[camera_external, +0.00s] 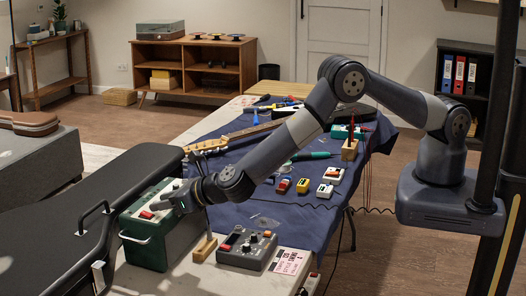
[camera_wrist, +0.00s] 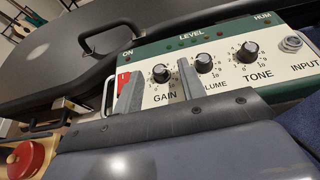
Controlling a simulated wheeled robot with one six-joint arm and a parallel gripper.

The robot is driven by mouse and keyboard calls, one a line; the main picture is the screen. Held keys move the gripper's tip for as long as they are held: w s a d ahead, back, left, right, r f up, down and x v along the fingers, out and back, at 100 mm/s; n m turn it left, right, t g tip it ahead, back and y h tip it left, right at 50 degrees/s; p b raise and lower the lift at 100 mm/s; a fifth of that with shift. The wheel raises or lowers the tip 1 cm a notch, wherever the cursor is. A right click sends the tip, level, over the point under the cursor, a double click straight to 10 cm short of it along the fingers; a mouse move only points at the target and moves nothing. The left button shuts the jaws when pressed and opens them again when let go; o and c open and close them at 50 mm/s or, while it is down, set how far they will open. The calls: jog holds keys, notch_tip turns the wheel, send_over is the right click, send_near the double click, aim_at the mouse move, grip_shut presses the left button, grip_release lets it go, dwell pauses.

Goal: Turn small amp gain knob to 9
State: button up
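The small green amp (camera_external: 146,254) stands at the left end of the table, its cream control panel facing up. In the wrist view its panel (camera_wrist: 218,84) carries three black knobs: the gain knob (camera_wrist: 161,73), the volume knob (camera_wrist: 203,63) and the tone knob (camera_wrist: 247,52). My gripper (camera_wrist: 159,72) is open, with one finger on each side of the gain knob and visible gaps to it. Whether the fingertips reach down beside the knob is unclear. The gain pointer's exact number is too small to read. In the external view my gripper (camera_external: 163,204) is over the amp's panel.
A red switch (camera_wrist: 123,82) lies close by the left finger, and the input jack (camera_wrist: 292,44) is at the panel's right. A black guitar case (camera_external: 90,200) lies beside the amp. A grey pedal unit (camera_external: 246,249) and a small wooden stand (camera_external: 203,248) are near it.

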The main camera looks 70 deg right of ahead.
grip_shut()
dwell(0.4)
jog(key=shift+a, duration=0.1)
jog(key=shift+w+a+m+h+b, duration=0.1)
jog(key=shift+a+m+h+b, duration=0.15)
jog(key=shift+m+h+b, duration=0.7)
jog(key=shift+m+h, duration=0.65)
jog(key=shift+h, duration=0.3)
jog(key=shift+r, duration=0.1)
